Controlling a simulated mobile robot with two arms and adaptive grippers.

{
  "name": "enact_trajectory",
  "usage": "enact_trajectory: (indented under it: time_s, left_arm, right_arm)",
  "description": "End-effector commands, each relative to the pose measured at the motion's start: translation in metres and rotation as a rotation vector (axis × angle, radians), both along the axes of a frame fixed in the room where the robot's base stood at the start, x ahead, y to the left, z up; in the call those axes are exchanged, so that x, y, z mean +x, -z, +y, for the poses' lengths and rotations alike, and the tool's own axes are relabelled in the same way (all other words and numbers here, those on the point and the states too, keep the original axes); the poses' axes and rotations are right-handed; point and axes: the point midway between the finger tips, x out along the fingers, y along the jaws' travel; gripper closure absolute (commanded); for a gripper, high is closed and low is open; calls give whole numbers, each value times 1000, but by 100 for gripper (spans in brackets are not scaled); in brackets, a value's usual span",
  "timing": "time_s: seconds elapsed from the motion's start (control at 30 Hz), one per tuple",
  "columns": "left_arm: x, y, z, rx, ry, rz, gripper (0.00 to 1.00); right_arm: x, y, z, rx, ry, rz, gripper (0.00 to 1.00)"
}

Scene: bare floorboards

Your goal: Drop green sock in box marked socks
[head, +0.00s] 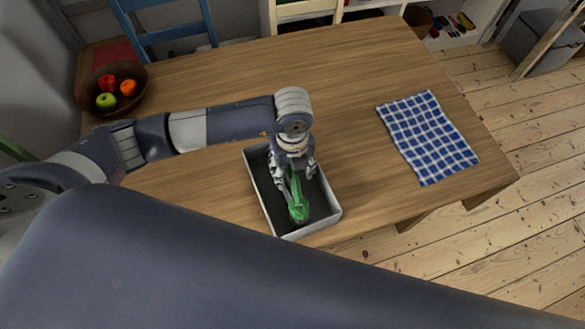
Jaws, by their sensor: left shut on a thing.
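A green sock (298,207) is in the grip of my left gripper (296,176), which points down over an open box. The box (331,217) has light walls and a dark inside, and stands near the table's front edge. The sock hangs over or inside the box; I cannot tell whether it touches the bottom. No marking on the box can be read from here. The gripper hides part of the box's inside. My right gripper is not in view.
The wooden table (350,70) also bears a blue checked cloth (428,137) at the right and a fruit bowl (140,77) at the far left. A blue chair (165,36) stands behind. The table is clear between box and cloth. My large arm link covers the lower front.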

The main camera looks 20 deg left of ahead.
Motion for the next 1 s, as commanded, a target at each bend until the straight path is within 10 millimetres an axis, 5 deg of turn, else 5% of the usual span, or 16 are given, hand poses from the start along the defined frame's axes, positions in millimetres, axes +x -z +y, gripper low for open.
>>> enact_trajectory:
  time_s: [0.37,0.4,0.5,1.0]
  left_arm:
    - [0,-1,0,0,0,0,64]
    - [0,-1,0,-1,0,1,46]
    - [0,0,0,-1,0,1,25]
    - [1,-14,-1,-2,1,-2,25]
  right_arm:
    - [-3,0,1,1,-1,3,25]
    - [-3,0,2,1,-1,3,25]
    - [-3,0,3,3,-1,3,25]
    - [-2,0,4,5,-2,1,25]
